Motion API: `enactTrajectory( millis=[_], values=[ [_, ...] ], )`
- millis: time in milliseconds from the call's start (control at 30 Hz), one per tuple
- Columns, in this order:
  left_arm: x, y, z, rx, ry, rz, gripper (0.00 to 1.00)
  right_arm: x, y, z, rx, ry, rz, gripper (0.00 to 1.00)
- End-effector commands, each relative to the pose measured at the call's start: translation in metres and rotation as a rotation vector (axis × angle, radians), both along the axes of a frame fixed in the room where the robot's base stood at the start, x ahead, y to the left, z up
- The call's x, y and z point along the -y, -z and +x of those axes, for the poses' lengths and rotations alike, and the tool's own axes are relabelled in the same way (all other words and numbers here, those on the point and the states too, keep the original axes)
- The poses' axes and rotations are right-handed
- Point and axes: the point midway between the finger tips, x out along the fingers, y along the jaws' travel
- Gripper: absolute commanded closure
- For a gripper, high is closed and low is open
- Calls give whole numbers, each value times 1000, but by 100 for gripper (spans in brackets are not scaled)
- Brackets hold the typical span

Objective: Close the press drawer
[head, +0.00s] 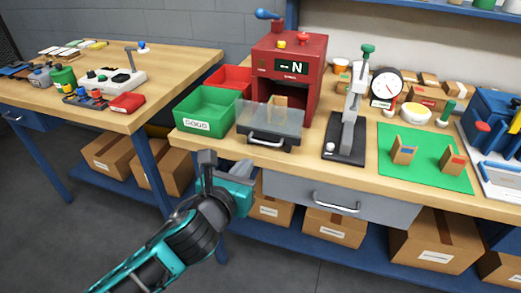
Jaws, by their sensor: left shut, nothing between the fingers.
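The red press (286,62) stands on the wooden bench, with a lit display on its front. A small tan block (278,102) shows at the drawer's rear, by the press opening. My left gripper (246,170) is shut and empty, in front of and below the drawer handle, near the bench's front edge, apart from the handle as far as I can see. My right gripper is not in view.
A green bin (206,110) and a red bin (229,77) stand left of the press. A lever tool (347,130) and a green mat (423,158) with tan blocks are to the right. A bench drawer (337,199) is below; cardboard boxes (336,228) sit underneath.

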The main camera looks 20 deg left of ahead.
Motion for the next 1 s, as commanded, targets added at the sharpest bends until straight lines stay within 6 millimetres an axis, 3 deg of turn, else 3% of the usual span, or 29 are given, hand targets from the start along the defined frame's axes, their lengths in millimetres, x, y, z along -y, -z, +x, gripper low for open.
enactTrajectory(
  millis=[200,400,600,1000],
  values=[
    [3,10,48,2,-1,-4,100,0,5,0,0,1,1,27],
    [4,17,77,1,-1,-3,100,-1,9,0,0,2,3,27],
    [5,20,89,0,2,-2,100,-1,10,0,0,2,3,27],
    [5,19,91,0,1,-1,100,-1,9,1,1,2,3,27]
  ],
)
